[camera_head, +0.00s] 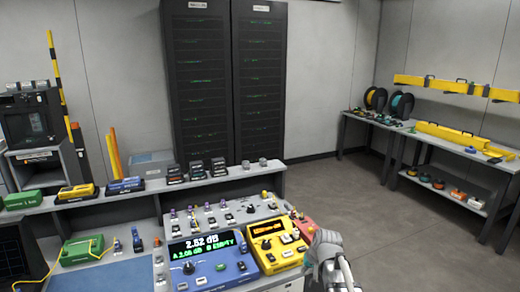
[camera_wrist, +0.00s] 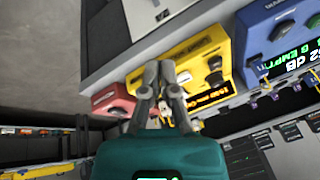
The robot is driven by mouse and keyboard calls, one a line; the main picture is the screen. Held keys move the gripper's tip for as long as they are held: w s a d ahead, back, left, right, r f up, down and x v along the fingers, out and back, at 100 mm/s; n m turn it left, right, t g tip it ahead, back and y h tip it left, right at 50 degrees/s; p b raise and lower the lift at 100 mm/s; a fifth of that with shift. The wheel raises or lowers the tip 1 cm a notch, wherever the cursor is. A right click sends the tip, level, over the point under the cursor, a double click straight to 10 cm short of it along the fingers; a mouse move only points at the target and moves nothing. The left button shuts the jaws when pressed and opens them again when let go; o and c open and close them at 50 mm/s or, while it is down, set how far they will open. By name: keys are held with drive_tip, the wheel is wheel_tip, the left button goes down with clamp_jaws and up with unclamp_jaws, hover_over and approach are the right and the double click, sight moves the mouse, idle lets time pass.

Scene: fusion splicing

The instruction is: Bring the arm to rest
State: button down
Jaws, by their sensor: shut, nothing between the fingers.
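My gripper (camera_wrist: 160,72) shows in the wrist view with its two grey fingers close together and empty. Its teal body fills the lower middle of that view. In the head view my arm (camera_head: 328,258) stands at the lower right, beside the right end of the bench; the fingertips cannot be made out clearly there. In the wrist view the fingers overlap the yellow device (camera_wrist: 205,50), which also shows in the head view (camera_head: 278,262). Whether they touch it cannot be told.
A blue meter (camera_head: 212,268) reading 2.52 dB and a red device (camera_head: 305,226) flank the yellow one on the bench. A raised shelf (camera_head: 140,193) carries several small devices. Dark racks (camera_head: 222,80) stand behind. Open floor (camera_head: 400,225) lies to the right, before a side table (camera_head: 440,138).

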drive_tip(key=s+d+n+g+h+p, duration=0.1)
drive_tip(key=s+g+h, duration=0.1)
drive_tip(key=s, duration=1.4)
drive_tip(key=shift+g+h, duration=0.3)
drive_tip(key=shift+g, duration=0.6)
drive_tip(key=shift+d, duration=0.1)
